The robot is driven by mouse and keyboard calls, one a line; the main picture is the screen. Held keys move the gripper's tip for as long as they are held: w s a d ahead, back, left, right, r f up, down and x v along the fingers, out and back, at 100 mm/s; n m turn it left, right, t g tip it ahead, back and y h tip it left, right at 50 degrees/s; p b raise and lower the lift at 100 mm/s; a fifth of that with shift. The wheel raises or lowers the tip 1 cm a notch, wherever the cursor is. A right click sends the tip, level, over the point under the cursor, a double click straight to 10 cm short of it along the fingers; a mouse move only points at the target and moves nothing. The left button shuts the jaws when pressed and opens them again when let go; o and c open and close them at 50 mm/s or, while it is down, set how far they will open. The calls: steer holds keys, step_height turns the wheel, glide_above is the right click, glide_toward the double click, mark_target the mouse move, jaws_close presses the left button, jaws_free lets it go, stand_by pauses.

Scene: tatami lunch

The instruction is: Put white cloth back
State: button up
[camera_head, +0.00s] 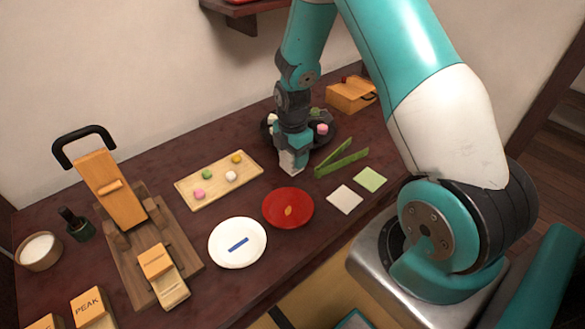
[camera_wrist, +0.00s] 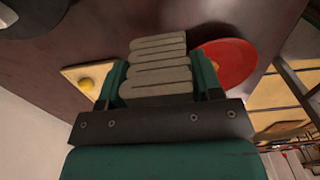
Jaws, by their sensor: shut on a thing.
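The white cloth (camera_wrist: 160,62), folded in wavy layers, fills the space between the two green fingers of my gripper (camera_wrist: 160,85) in the wrist view. In the head view my gripper (camera_head: 291,160) points down over the dark table, between the wooden board of sweets and the red plate. A pale piece of the cloth (camera_head: 291,167) shows at its tip there. I cannot tell whether the cloth touches the table. A flat white square (camera_head: 345,199) and a green square (camera_head: 370,179) lie apart on the table to the right.
The red plate (camera_head: 275,217) is close in front, also in the wrist view (camera_wrist: 235,65). The wooden board (camera_head: 212,191) holds several sweets. A dark round tray (camera_head: 329,139) is behind my gripper. Green strips (camera_head: 342,164) lie right, a white plate (camera_head: 225,257) left.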

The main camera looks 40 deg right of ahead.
mark_target(292, 169)
steer(key=shift+f, duration=2.7)
steer(key=shift+f, duration=0.2)
steer(key=o, duration=1)
steer(key=shift+r, duration=0.1)
steer(key=r, duration=1.2)
steer(key=shift+a+r, duration=0.2)
steer(key=s+a+r+m+y, duration=0.1)
steer(key=s+a+r+m, duration=0.2)
steer(key=s+a+r, duration=0.35)
steer(key=s+a+r+m+y, duration=0.2)
steer(key=s+a+r+m, duration=0.15)
steer(key=a+r, duration=0.55)
steer(key=s+a+r+m, duration=0.1)
steer(key=s+a, duration=0.1)
steer(key=s, duration=0.2)
steer(key=s+a+r+m, duration=0.1)
steer(key=s+a+m, duration=0.1)
steer(key=s, duration=0.2)
steer(key=s+a+r+m+y, duration=0.1)
steer(key=s+a+m, duration=0.1)
steer(key=s, duration=0.2)
steer(key=shift+s+a+r, duration=0.1)
steer(key=shift+a+r, duration=0.15)
steer(key=shift+a, duration=0.1)
